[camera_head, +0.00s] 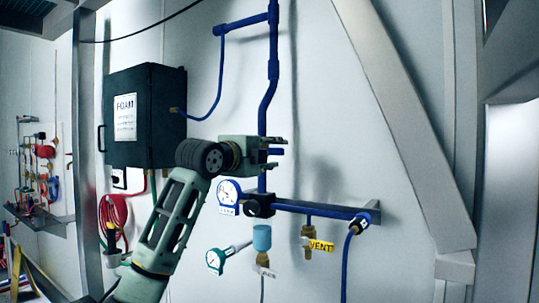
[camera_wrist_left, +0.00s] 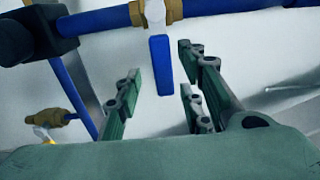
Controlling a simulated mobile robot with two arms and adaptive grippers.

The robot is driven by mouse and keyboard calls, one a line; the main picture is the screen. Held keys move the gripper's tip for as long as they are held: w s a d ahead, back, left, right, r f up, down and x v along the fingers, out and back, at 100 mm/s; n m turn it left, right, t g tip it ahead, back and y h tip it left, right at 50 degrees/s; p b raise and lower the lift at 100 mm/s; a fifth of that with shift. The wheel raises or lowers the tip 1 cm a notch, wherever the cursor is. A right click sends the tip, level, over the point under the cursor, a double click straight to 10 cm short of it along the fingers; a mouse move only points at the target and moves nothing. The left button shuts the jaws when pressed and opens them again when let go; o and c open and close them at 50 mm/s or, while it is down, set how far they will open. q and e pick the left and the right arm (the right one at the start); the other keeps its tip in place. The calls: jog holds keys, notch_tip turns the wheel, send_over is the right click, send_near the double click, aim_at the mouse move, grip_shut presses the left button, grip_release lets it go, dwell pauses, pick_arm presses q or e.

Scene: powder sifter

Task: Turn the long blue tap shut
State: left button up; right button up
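The long blue tap (camera_wrist_left: 160,66) is a flat blue handle on a brass valve (camera_wrist_left: 158,12) in a blue pipe. In the left wrist view the handle sticks out from the pipe towards my left gripper (camera_wrist_left: 156,84). The fingers are spread, one on each side of the handle's line, with gaps visible; I see no contact. In the head view my left gripper (camera_head: 277,153) is at the upright blue pipe (camera_head: 268,95), its fingers pointing right, and a short blue piece shows between them. The gripper hides the valve there. My right gripper is not in view.
A dark box (camera_head: 147,100) labelled FOAM hangs left of the pipe. Below are a gauge (camera_head: 229,191), a horizontal blue pipe (camera_head: 315,209), a brass valve with a yellow VENT tag (camera_head: 320,246), and a light-blue cup-shaped part (camera_head: 262,238). A slanted grey beam (camera_head: 400,125) is at right.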

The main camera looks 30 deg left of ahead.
pick_arm(q)
jog(key=shift+s+a+r, duration=0.1)
jog(key=shift+s, duration=0.2)
jog(key=s, duration=1.1)
jog(key=shift+s+a, duration=0.15)
jog(key=shift+a, duration=0.2)
